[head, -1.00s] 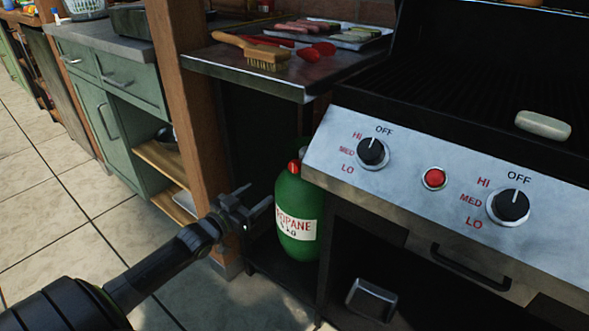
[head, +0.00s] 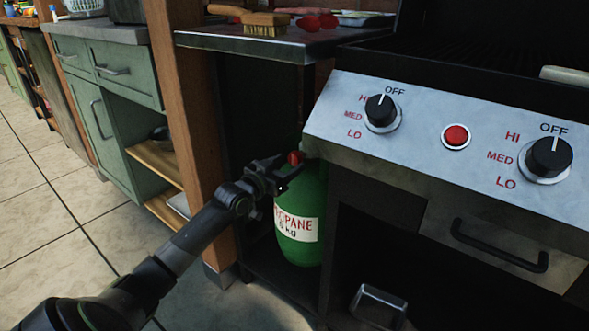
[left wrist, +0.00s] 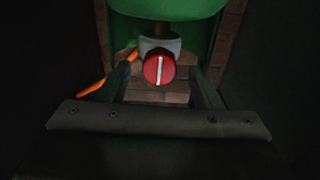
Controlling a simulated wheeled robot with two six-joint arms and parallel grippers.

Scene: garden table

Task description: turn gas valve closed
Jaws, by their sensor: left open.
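The green propane bottle (head: 308,205) stands upright on the shelf under the side table, left of the grill. Its red valve knob (head: 294,157) shows at the bottle's top, partly hidden by my left gripper (head: 280,170). In the left wrist view the red knob (left wrist: 158,69) is seen face-on, with a white line running nearly vertical. The two fingers of my left gripper are open and stand either side of the knob in that view, with gaps visible between. I cannot tell how far the fingertips are from it in depth. My right gripper is not in view.
The grill panel (head: 430,125) with two black knobs and a red button is right of the bottle. A wooden post (head: 190,110) stands close left. The side table (head: 270,45) overhangs above. An orange hose (left wrist: 92,89) shows left of the knob.

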